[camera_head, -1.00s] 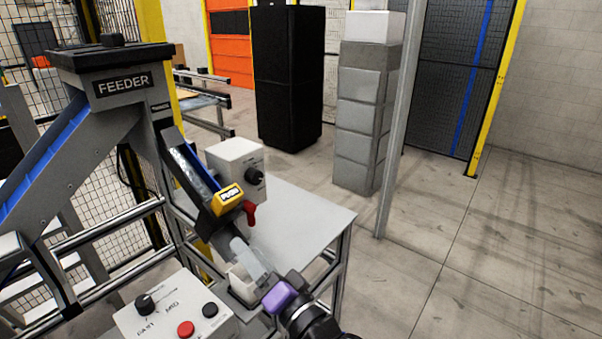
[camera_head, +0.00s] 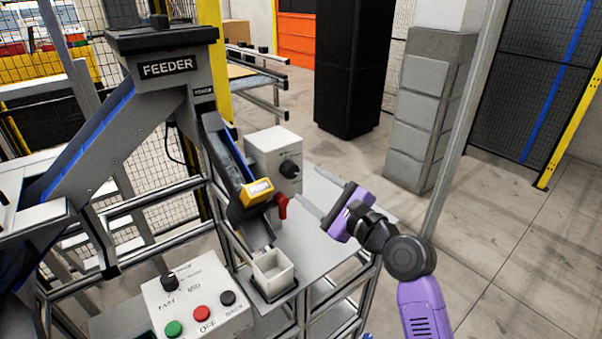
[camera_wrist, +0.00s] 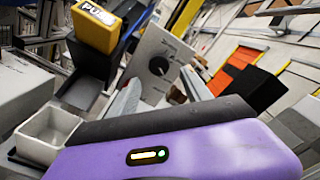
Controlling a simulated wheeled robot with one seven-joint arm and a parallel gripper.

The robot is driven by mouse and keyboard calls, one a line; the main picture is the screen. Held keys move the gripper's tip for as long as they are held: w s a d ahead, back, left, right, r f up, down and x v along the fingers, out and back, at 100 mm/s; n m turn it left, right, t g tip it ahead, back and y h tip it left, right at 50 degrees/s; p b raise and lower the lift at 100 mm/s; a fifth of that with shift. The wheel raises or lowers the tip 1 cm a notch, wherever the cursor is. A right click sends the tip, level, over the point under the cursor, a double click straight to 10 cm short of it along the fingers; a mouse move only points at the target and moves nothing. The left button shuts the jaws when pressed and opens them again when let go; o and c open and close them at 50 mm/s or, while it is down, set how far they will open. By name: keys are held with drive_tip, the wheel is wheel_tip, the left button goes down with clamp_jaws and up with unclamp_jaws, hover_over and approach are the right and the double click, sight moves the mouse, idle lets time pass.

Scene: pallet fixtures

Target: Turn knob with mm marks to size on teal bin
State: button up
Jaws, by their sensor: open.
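A black round knob (camera_head: 289,168) sits on the front of a white box (camera_head: 262,152) behind the feeder chute. The knob also shows near the middle of the wrist view (camera_wrist: 159,67), with small marks around it too blurred to read. My gripper (camera_head: 309,191) is open and empty, its pale fingers pointing toward the box face. In the wrist view the fingers (camera_wrist: 160,82) lie on either side of the knob, nearer the camera; I cannot tell the exact gap, but no contact shows. I cannot make out a teal bin in these frames.
A red lever (camera_head: 282,205) and a yellow PUSH block (camera_head: 257,191) are close left of the gripper. A white open bin (camera_head: 272,272) stands below. A control box (camera_head: 195,300) with another knob and several buttons is front left. Open floor lies right.

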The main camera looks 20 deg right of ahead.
sight(293, 173)
drive_tip(key=x, duration=0.7)
drive_tip(key=shift+s+a+p, duration=0.1)
drive_tip(key=shift+p, duration=0.3)
drive_tip(key=shift+c, duration=0.5)
clamp_jaws()
